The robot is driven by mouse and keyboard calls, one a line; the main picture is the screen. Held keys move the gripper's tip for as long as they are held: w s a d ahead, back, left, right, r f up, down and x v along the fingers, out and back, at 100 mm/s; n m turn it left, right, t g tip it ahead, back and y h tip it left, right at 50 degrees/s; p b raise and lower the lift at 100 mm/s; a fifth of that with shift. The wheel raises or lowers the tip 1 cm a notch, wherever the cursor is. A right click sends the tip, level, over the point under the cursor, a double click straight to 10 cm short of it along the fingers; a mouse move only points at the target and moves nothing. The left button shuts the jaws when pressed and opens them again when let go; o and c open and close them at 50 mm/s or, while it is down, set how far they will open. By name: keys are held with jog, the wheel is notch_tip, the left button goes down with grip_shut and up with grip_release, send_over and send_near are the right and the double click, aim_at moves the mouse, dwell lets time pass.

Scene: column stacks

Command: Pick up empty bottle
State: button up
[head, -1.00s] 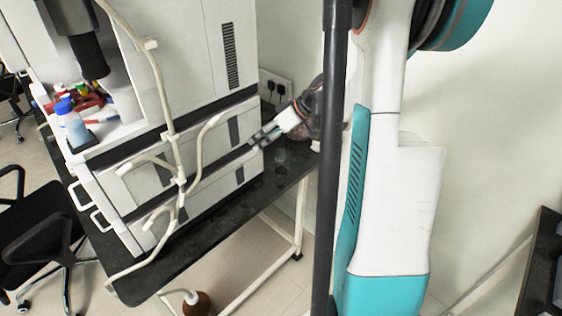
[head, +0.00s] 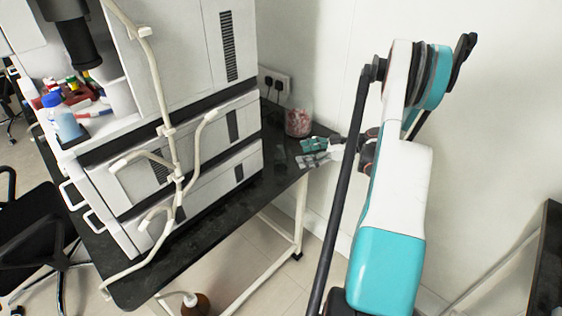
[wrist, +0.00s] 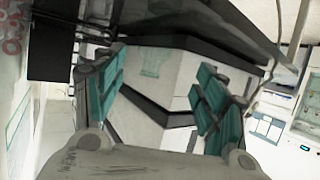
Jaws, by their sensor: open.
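My gripper (head: 310,152) is open, low over the right end of the dark bench. Its two teal-padded fingers stand apart in the wrist view (wrist: 160,100), with nothing clearly held between them. I cannot make out an empty bottle with certainty in the head view now. A faint greenish outline (wrist: 154,62) shows between the fingers in the wrist view, against the white machine. It may be clear glass, but I cannot tell what it is or how far away it is.
A clear jar with pinkish contents (head: 298,120) stands behind my gripper. White stacked machines (head: 215,130) with pale tubing (head: 180,170) fill the bench (head: 268,172) to the left. A blue-capped bottle (head: 66,122) stands on a ledge. A brown bottle (head: 196,304) is below.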

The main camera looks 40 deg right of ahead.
aim_at(281, 158)
jog(key=b+x, duration=0.1)
jog(key=x, duration=0.4)
jog(key=shift+w+f, duration=0.2)
jog(key=shift+w, duration=0.05)
jog(key=b+x, duration=0.2)
jog(key=x, duration=0.1)
jog(key=f+b+x, duration=0.1)
jog(key=shift+w+d+f, duration=0.1)
jog(key=shift+w, duration=0.1)
jog(key=shift+w+a, duration=0.2)
jog(key=shift+w, duration=0.1)
jog(key=c, duration=1.2)
